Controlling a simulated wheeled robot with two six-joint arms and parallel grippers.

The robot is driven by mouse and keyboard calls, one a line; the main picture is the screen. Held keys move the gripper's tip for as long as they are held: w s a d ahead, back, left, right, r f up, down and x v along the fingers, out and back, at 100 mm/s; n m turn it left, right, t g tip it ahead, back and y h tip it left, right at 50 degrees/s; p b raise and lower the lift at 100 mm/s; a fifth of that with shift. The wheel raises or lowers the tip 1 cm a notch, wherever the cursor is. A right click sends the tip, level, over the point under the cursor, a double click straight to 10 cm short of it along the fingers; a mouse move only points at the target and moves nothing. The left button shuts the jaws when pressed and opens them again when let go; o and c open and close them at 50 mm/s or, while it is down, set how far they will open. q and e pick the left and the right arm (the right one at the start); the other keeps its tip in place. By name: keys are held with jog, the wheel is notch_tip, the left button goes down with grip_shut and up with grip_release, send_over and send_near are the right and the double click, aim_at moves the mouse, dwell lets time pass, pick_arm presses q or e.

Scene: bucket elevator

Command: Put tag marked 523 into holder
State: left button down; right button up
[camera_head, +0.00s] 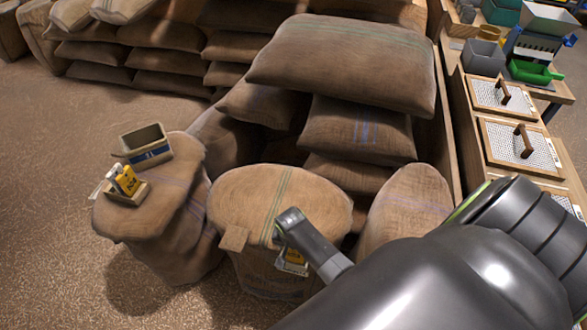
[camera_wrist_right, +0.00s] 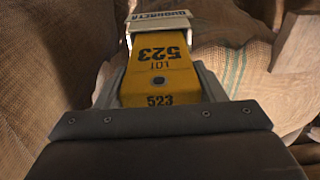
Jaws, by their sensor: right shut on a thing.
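My right gripper (camera_head: 288,250) is at the front of the middle burlap sack (camera_head: 255,195), its arm coming from the lower right. It is shut on a yellow tag marked 523 (camera_wrist_right: 160,68), which the right wrist view shows between the two fingers, its large number upside down. A pale lettered piece (camera_wrist_right: 160,17), perhaps the holder, is at the tag's far end. I cannot tell whether the tag is inside it or only close to it. In the head view the tag is small and partly hidden. My left gripper is not in view.
A small wooden box with yellow tags (camera_head: 127,190) and an open tray (camera_head: 147,147) stand on the left sack (camera_head: 150,225). A small brown square (camera_head: 234,238) is at the middle sack's front edge. Stacked sacks (camera_head: 350,65) rise behind. Open floor (camera_head: 50,170) is left.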

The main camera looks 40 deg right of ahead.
jog(key=shift+f+b, duration=0.6)
jog(key=shift+f, duration=0.4)
jog(key=o, duration=1.1)
jog(key=shift+c, duration=0.2)
jog(key=shift+r, duration=0.15)
notch_tip(320, 180, up, 17)
jog(key=s+a, duration=0.1)
jog(key=shift+s+a, duration=0.2)
jog(key=shift+a, duration=0.05)
